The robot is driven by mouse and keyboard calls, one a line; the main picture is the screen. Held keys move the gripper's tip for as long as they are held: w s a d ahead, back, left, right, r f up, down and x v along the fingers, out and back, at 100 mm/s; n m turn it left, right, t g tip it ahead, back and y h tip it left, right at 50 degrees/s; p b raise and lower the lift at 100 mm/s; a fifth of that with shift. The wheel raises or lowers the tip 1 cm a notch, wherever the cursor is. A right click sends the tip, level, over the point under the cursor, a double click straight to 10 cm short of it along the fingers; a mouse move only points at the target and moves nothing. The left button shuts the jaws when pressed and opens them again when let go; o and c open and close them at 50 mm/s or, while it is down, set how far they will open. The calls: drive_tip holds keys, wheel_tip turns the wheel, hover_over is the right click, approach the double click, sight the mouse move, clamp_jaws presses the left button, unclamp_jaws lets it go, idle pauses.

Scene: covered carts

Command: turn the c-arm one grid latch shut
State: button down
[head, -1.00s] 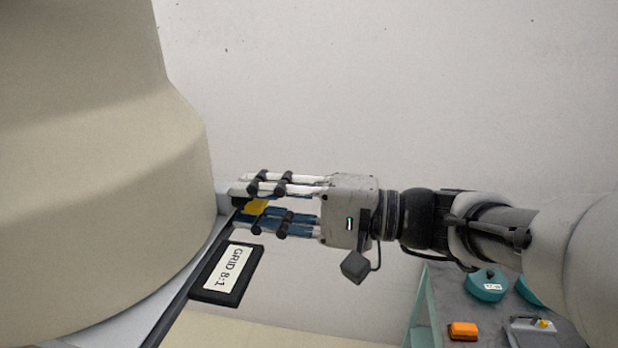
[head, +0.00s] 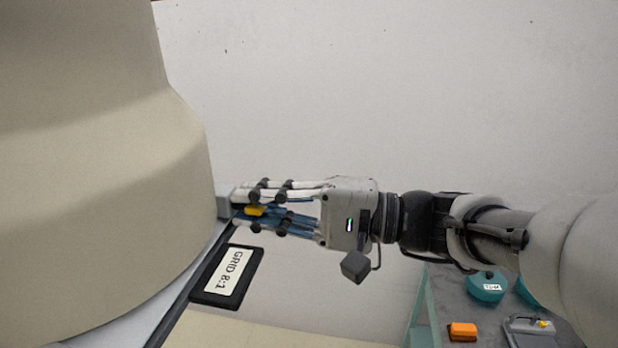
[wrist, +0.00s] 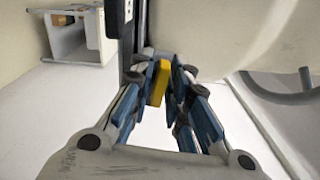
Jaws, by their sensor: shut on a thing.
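The yellow grid latch (head: 255,211) sits at the edge of the big cream C-arm housing (head: 90,170), just above the grid plate's tab. My gripper (head: 246,208) reaches in from the right and is shut on the latch. In the wrist view the latch (wrist: 159,82) stands between the blue finger pads of my gripper (wrist: 162,85), slightly tilted. The black tab with the "GRID 8:1" label (head: 228,276) hangs below the gripper. The fingers partly hide the latch and its mount.
A grey-topped cart (head: 450,300) stands at lower right, with an orange block (head: 462,332), a teal round container (head: 487,287) and a small tray (head: 530,332) on it. Bare wall lies behind my arm.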

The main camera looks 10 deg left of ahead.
drive_tip(key=m+p, duration=0.2)
drive_tip(key=m, duration=0.2)
drive_tip(key=shift+r+p, duration=0.15)
drive_tip(key=shift+p, duration=0.15)
drive_tip(key=m+p, duration=0.4)
drive_tip(key=shift+m, duration=0.3)
drive_tip(key=m+p, duration=0.4)
drive_tip(key=shift+m+p, duration=0.3)
drive_tip(key=shift+p, duration=0.1)
drive_tip(key=m+p, duration=0.3)
drive_tip(key=shift+p, duration=0.35)
drive_tip(key=shift+f+m, duration=0.2)
drive_tip(key=shift+m, duration=0.1)
drive_tip(key=c, duration=1.7)
unclamp_jaws()
drive_tip(key=shift+d, duration=0.1)
